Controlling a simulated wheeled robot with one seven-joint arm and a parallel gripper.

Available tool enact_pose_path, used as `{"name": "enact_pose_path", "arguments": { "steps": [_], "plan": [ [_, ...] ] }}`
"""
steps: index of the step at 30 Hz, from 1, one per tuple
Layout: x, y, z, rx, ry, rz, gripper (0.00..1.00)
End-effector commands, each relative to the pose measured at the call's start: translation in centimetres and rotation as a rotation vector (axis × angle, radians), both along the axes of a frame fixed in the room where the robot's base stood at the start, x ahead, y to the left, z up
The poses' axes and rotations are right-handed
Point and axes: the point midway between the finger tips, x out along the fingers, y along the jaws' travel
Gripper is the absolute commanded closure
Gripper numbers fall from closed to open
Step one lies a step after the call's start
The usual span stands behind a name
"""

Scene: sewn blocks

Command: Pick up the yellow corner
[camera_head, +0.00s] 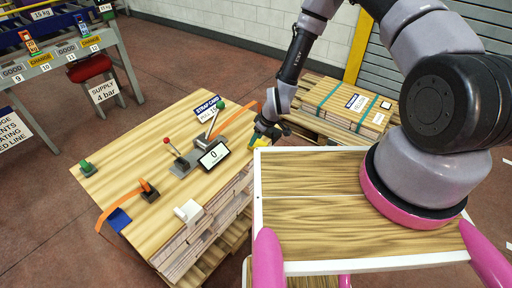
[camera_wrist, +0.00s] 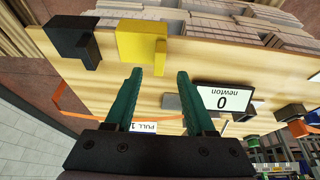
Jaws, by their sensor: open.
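The yellow corner (camera_wrist: 142,42) is a blocky L-shaped piece near the edge of the wooden table in the wrist view. In the head view the yellow corner (camera_head: 260,143) shows in small part at the table's right edge, mostly hidden by my gripper (camera_head: 265,131). My gripper also shows in the wrist view (camera_wrist: 160,74), with two teal fingers apart and nothing between them. The fingertips point toward the yellow corner, which lies just beyond the left finger's tip. From these frames I cannot tell whether that finger touches it.
A black corner (camera_wrist: 75,42) sits left of the yellow one. The force display (camera_head: 214,155) and red-knobbed lever (camera_head: 176,150) stand mid-table. An orange strap (camera_wrist: 72,108) runs nearby.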

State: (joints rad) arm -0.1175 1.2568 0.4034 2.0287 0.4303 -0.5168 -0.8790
Motion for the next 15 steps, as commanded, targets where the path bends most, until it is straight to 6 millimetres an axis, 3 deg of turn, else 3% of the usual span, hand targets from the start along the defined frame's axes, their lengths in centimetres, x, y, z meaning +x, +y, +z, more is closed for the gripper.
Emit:
{"name": "enact_pose_path", "arguments": {
  "steps": [7, 15],
  "plan": [
    [0.8, 1.0, -3.4, 0.0, 0.002, -0.001, 0.45],
    [1.0, 1.2, -3.9, 0.0, 0.0, 0.0, 0.45]
  ]
}}
